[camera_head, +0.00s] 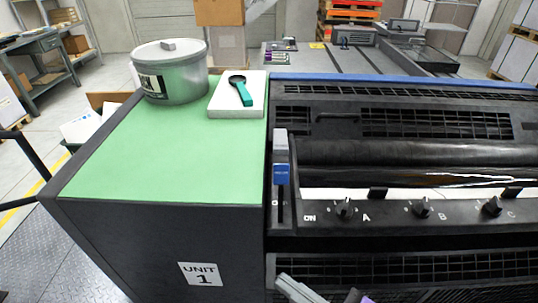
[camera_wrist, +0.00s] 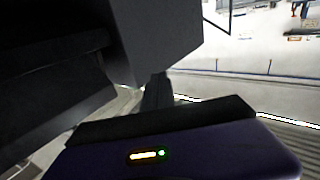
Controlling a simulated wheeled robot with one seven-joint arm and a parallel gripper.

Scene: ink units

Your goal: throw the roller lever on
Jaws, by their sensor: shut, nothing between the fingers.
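The roller lever (camera_head: 281,150) has a grey handle with a blue band. It stands upright at the left end of the black press front, over a narrow vertical slot. A small mark like a 0 is left of the slot and the letters ON are to its right. Part of my gripper shows as grey and purple pieces at the bottom edge of the head view, below and apart from the lever. In the wrist view my gripper (camera_wrist: 156,92) is shut and empty, its dark fingers beyond the purple housing. The lever cannot be made out in that view.
Knobs A (camera_head: 344,208), B (camera_head: 422,208) and C (camera_head: 492,206) sit right of the lever. A green-topped cabinet (camera_head: 150,160) marked UNIT 1 stands left, bearing an ink can (camera_head: 172,82) and a white block (camera_head: 235,108) with a teal-handled tool (camera_head: 241,90).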

